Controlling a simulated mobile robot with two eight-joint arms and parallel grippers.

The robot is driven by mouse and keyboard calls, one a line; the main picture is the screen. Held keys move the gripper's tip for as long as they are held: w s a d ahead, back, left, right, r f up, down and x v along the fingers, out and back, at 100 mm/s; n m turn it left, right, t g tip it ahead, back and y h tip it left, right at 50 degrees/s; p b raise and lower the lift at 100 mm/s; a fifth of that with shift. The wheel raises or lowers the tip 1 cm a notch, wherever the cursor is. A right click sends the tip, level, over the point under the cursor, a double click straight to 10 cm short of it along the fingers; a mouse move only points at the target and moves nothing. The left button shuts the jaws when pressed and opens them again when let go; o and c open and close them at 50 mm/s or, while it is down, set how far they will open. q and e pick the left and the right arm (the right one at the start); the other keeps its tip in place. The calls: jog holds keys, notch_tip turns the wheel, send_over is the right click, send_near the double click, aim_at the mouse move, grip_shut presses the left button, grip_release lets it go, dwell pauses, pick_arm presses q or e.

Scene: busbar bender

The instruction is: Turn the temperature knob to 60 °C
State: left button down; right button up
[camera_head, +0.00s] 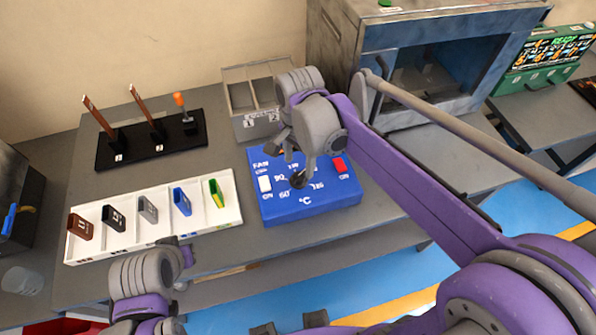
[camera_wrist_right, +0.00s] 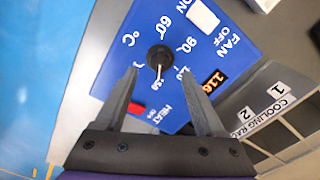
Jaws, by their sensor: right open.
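The temperature knob (camera_wrist_right: 160,58) is a black round dial on a blue control panel (camera_head: 310,207). Its pale pointer is directed towards the 150 mark in the right wrist view, on the other side of the dial from the 60 mark (camera_wrist_right: 163,26). The knob also shows in the head view (camera_head: 299,180), partly behind a finger. My right gripper (camera_wrist_right: 160,68) is open, with its fingertips on either side of the knob in that view; contact cannot be told. My left arm (camera_head: 145,285) shows at lower left in the head view, but its jaws are not visible.
The panel also has a white FAN switch (camera_wrist_right: 203,14), a red HEAT switch (camera_head: 339,165) and a display reading about 116 (camera_wrist_right: 213,82). A white tray (camera_head: 156,228) of coloured pieces lies left, a cooling rack (camera_head: 240,98) behind, an oven (camera_head: 340,38) behind right.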

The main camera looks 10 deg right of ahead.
aim_at(299, 175)
notch_tip(299, 175, down, 5)
jog(key=shift+r, duration=0.1)
dwell(0.3)
grip_shut()
